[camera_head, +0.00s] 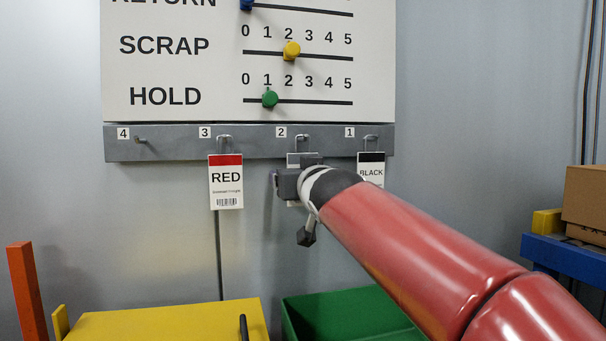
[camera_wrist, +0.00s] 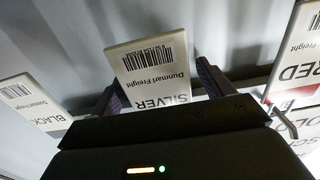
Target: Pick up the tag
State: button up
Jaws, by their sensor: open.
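Three tags hang from a grey hook rail (camera_head: 170,151). The RED tag (camera_head: 226,190) is on hook 3, and the BLACK tag (camera_head: 371,165) on hook 1 is partly hidden by my arm. My gripper (camera_wrist: 160,88) is open, one finger on each side of the SILVER tag. Whether either finger touches it I cannot tell. The wrist view also shows BLACK (camera_wrist: 32,103) at left and RED (camera_wrist: 299,60) at right.
Hook 4 (camera_head: 141,140) is empty. A white board (camera_head: 170,75) with sliders is above the rail. Below stand a yellow box (camera_head: 170,322) and a green bin (camera_head: 345,312). A blue shelf (camera_head: 565,258) with a cardboard box (camera_head: 585,200) is at right.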

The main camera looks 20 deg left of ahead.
jog(key=shift+c, duration=0.4)
jog(key=c, duration=1)
jog(key=shift+r, duration=0.25)
